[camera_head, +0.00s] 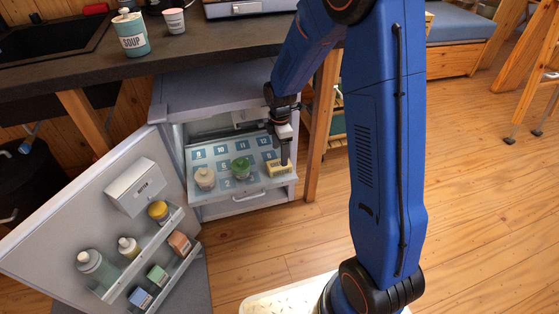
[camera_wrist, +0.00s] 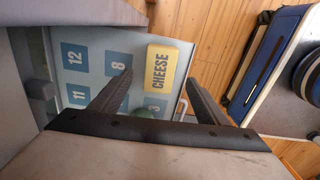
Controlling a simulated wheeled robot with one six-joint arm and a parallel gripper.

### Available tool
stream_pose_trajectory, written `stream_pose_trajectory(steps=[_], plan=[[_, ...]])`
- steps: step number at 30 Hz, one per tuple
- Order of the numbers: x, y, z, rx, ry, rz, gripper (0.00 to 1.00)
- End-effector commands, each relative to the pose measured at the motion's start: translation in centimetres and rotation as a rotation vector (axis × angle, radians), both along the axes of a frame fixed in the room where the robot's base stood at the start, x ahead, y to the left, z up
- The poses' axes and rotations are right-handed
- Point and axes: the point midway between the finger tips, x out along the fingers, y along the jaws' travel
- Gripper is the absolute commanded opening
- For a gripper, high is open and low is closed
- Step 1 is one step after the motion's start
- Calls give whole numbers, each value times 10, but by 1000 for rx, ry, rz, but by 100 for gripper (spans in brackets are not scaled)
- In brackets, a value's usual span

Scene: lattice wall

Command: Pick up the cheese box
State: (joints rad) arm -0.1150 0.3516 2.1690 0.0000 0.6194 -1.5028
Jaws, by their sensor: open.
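The cheese box (camera_head: 279,168) is a small yellow block at the right end of a pulled-out fridge shelf (camera_head: 230,187) with blue numbered squares. In the wrist view the cheese box (camera_wrist: 161,68) shows its "CHEESE" label, ahead of the fingertips and between their lines. My gripper (camera_head: 284,160) is right above or beside the box in the head view; whether it touches is unclear. In the wrist view my gripper (camera_wrist: 160,82) is open, with nothing between its fingers.
A green-lidded jar (camera_head: 241,168) and a beige jar (camera_head: 205,179) stand left of the box on the shelf. The open fridge door (camera_head: 85,215) holds bottles and boxes at the left. A counter (camera_head: 180,50) overhangs above.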

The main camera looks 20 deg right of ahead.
Motion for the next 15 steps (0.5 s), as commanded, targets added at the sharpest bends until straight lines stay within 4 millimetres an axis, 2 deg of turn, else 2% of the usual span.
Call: stream_pose_trajectory(steps=[11,15], plan=[[-1,1,-32,0,3,6,69],[-2,4,-51,0,5,6,69]])
